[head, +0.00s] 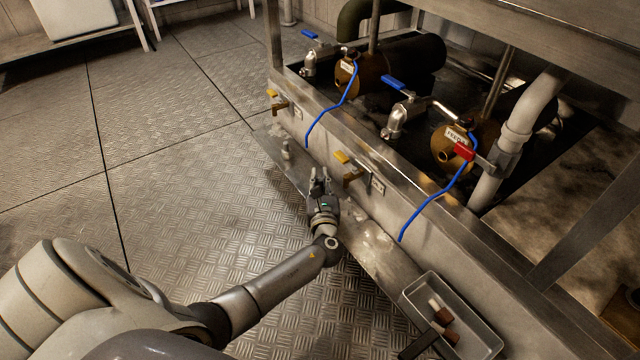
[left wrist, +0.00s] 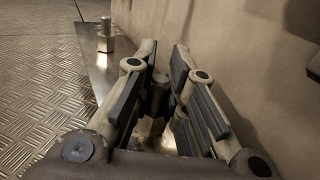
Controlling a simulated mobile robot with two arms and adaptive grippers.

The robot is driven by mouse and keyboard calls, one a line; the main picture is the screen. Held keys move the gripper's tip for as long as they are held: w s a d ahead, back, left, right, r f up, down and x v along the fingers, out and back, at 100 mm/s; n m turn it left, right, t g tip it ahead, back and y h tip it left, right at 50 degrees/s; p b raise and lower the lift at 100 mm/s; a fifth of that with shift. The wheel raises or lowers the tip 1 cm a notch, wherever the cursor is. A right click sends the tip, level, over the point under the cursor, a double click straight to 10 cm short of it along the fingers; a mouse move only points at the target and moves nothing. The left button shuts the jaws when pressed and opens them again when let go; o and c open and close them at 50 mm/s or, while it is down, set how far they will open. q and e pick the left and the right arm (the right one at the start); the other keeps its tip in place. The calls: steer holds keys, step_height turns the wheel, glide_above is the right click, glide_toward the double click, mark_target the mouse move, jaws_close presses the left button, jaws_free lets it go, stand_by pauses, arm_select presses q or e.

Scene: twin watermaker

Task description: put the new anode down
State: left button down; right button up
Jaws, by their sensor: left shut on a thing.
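My left gripper (head: 320,176) is low over the narrow metal ledge (head: 378,248) along the front of the machine. It is shut on a small grey cylindrical piece (left wrist: 157,97), seemingly the new anode, mostly hidden between the fingers. I cannot tell whether this piece touches the ledge. A second metal piece with a hex base and a stud (left wrist: 105,36) stands upright on the ledge ahead, apart from my gripper. It also shows in the head view (head: 287,149). My right gripper is not in view.
A grey tray (head: 487,342) with brown, white and dark items sits at the ledge's near end. Brass taps with yellow handles (head: 342,157) stick out from the machine wall above the ledge. Blue hoses (head: 430,213) hang down the wall. The floor to the left is clear.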

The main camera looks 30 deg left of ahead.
arm_select(q)
steer(key=shift+f, duration=0.15)
steer(key=c, duration=1.5)
jaws_free()
steer(key=shift+o, duration=0.2)
steer(key=shift+r, duration=0.25)
